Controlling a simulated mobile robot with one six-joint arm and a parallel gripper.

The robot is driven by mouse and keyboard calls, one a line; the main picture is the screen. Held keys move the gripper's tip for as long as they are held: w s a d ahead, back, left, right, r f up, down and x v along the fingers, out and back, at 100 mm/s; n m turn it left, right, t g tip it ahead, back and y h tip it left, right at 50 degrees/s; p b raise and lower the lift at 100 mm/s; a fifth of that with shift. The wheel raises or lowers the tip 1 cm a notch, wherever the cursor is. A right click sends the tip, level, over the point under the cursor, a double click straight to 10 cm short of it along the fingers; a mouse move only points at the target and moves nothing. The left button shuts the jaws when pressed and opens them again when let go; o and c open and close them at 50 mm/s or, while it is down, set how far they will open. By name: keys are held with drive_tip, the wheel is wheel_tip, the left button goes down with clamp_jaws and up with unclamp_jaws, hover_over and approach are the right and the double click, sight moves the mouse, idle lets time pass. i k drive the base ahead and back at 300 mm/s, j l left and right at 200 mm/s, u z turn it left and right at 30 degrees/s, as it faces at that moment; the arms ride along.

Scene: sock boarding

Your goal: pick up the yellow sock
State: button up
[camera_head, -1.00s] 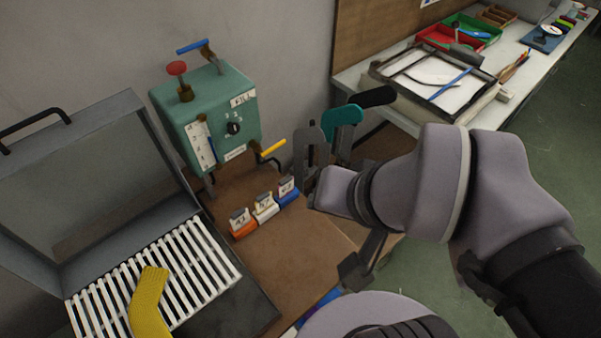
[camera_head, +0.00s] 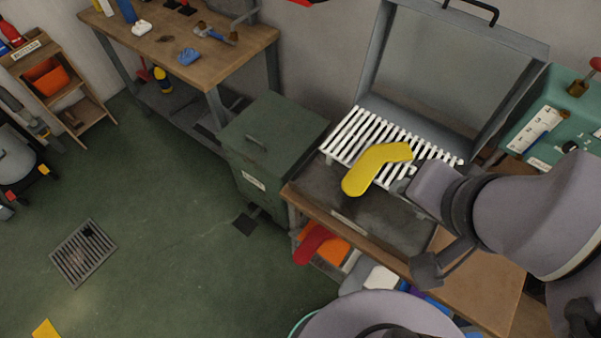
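The yellow sock (camera_head: 372,168) lies bent over the front of the white slatted rack (camera_head: 350,135) in the open grey press. Its lower end reaches over the dark front plate (camera_head: 365,205). My gripper (camera_head: 398,187) is at the right of the sock, low over the front of the press and close to the sock's right side. My own wrist hides most of the fingers, so I cannot tell whether they are open or whether they touch the sock.
The press's raised lid (camera_head: 450,70) stands behind the rack. A teal control box (camera_head: 555,120) is at the right. A green bin (camera_head: 265,150) stands left of the press table. A red item (camera_head: 312,243) and an orange bin (camera_head: 330,250) are below. The green floor at left is largely clear.

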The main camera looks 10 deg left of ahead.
sight(356, 182)
drive_tip(key=u, duration=0.25)
drive_tip(key=k+j+u, duration=0.25)
drive_tip(key=k+j, duration=0.15)
drive_tip(key=j, duration=0.25)
drive_tip(key=k+j+u, duration=0.1)
drive_tip(key=j, duration=0.25)
drive_tip(key=k+j+u, duration=0.15)
drive_tip(key=j, duration=0.25)
drive_tip(key=i+l, duration=0.1)
drive_tip(key=l, duration=0.15)
drive_tip(key=i+l+u, duration=0.15)
drive_tip(key=l, duration=0.15)
